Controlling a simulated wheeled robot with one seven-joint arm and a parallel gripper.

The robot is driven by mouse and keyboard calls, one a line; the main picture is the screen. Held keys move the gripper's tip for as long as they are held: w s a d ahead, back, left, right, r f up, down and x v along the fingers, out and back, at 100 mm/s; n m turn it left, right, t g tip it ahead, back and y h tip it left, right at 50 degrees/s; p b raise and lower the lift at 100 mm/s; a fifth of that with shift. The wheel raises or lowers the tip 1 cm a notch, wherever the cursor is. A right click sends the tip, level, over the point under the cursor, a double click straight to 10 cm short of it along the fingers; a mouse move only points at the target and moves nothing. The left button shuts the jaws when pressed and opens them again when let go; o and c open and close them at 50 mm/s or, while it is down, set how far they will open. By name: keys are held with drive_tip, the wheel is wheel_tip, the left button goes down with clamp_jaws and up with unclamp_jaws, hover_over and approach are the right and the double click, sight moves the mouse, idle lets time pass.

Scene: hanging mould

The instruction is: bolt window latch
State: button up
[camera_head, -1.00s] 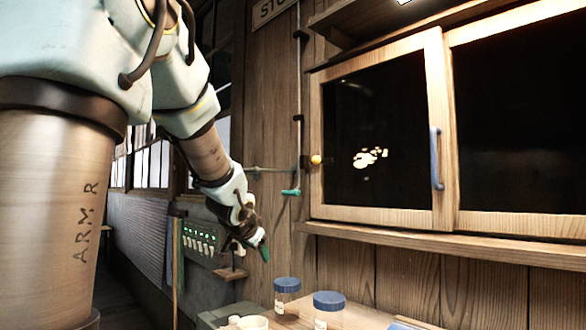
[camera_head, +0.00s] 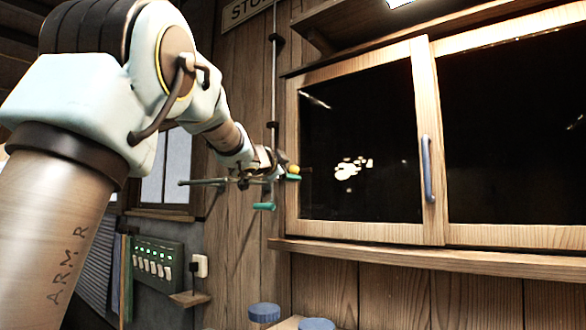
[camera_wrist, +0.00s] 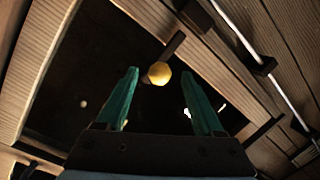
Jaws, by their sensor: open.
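The window has wooden frames and dark panes (camera_head: 365,160). A round yellow knob (camera_head: 294,169) shows by its left frame. In the wrist view the yellow knob (camera_wrist: 159,73) sits by a short dark bar (camera_wrist: 175,45). My gripper (camera_head: 288,178) is beside the knob in the head view and partly covers that area. In the wrist view my gripper (camera_wrist: 160,80) is open, with one green finger on each side of the knob in the picture. I see no clear contact, and the depth between fingertips and knob cannot be told.
A horizontal bar (camera_head: 205,182) lies behind my wrist. A wooden ledge (camera_head: 400,255) runs below the window. Blue-lidded jars (camera_head: 264,312) stand low in front.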

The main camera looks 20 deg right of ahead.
sight(291, 169)
drive_tip(key=shift+p+x, duration=0.3)
drive_tip(key=shift+x, duration=1.25)
clamp_jaws()
